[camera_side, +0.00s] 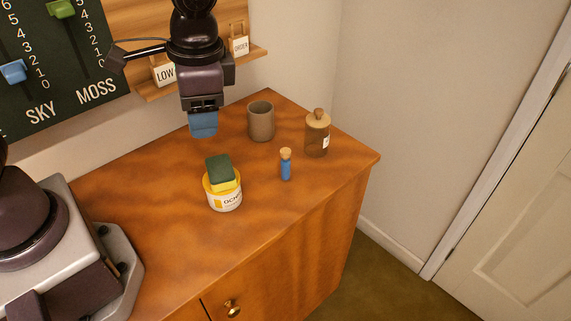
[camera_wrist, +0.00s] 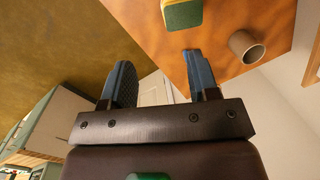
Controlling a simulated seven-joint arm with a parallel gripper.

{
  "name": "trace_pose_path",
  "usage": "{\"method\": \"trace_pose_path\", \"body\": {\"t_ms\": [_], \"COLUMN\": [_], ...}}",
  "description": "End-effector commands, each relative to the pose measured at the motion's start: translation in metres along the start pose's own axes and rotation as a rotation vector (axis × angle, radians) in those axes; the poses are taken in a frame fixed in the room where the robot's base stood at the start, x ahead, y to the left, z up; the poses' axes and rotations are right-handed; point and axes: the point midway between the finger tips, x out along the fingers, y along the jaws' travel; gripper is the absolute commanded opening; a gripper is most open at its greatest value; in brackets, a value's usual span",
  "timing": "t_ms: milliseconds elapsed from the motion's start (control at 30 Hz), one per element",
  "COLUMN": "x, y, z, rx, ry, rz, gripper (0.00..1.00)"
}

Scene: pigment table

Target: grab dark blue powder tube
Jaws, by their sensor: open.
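The blue powder tube (camera_side: 286,170) is a small upright vial with a cork stopper. It stands on the wooden table right of centre in the side view. I cannot make it out in the wrist view. My gripper (camera_side: 203,126) hangs above the table, up and to the left of the tube in the side view, clear of it. Its two blue fingers show apart in the wrist view (camera_wrist: 158,62), with nothing held between them.
A yellow-and-green sponge (camera_side: 220,173) sits on an ochre jar (camera_side: 225,201) left of the tube. A grey-brown cup (camera_side: 261,122) and a corked brown jar (camera_side: 317,136) stand behind it. The table's right edge (camera_side: 345,180) lies nearby. A slider board (camera_side: 50,60) hangs behind.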

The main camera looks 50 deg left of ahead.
Motion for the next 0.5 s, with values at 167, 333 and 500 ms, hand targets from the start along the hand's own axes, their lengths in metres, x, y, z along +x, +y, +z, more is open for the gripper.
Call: {"method": "trace_pose_path", "body": {"t_ms": [167, 333, 500], "x": [0.045, 0.090, 0.138], "y": [0.008, 0.015, 0.021], "z": [-0.041, -0.075, -0.103], "rx": [0.190, 0.382, 0.583], "ry": [-0.190, -0.360, -0.535], "rz": [-0.117, -0.260, -0.436], "gripper": [0.55, 0.55, 0.55]}}
